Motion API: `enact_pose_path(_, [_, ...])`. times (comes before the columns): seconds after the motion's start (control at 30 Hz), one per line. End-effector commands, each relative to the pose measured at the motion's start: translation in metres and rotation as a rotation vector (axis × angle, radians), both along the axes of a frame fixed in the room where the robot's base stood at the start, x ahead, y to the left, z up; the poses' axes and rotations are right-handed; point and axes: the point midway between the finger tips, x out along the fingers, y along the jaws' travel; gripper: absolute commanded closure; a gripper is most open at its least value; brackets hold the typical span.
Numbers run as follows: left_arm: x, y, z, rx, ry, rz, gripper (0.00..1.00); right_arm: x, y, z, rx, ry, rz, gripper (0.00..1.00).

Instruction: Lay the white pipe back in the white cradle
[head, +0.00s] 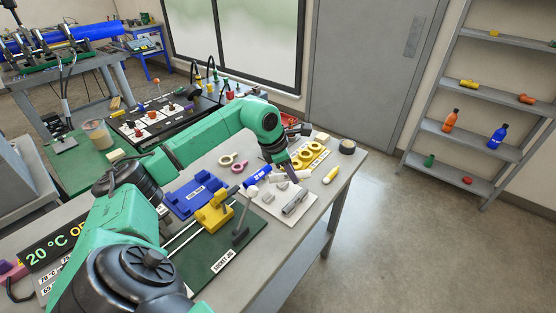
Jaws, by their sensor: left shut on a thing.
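My left gripper (293,177) reaches down from the green arm over a white board (265,203) on the grey table. It is shut on a small whitish piece, which looks like the white pipe (302,174); the fingers hide part of it. Small white and grey holders stand on the board close by, and I cannot tell for sure which one is the white cradle. A grey cylindrical piece (295,203) lies on the board nearer to me. My right gripper is not in view.
A yellow holder (308,157) with rings stands behind the gripper. A yellow pipe (331,175) and a dark tape roll (347,147) lie near the table's right edge. A blue fixture (194,197) and a yellow clamp (214,213) stand at left. The floor at right is clear.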

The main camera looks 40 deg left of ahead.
Motion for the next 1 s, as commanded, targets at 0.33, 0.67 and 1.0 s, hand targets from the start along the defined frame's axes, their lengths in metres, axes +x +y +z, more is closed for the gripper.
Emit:
enact_pose_path(0.33, [0.015, 0.062, -0.01, 0.041, -0.01, 0.668, 1.0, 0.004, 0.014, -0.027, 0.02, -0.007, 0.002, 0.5])
enact_pose_path(0.67, [0.015, 0.065, -0.013, 0.047, -0.013, 0.7, 1.0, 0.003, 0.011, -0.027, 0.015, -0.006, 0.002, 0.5])
enact_pose_path(1.0, [0.015, 0.065, -0.028, 0.045, -0.023, 0.699, 1.0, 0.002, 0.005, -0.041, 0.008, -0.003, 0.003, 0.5])
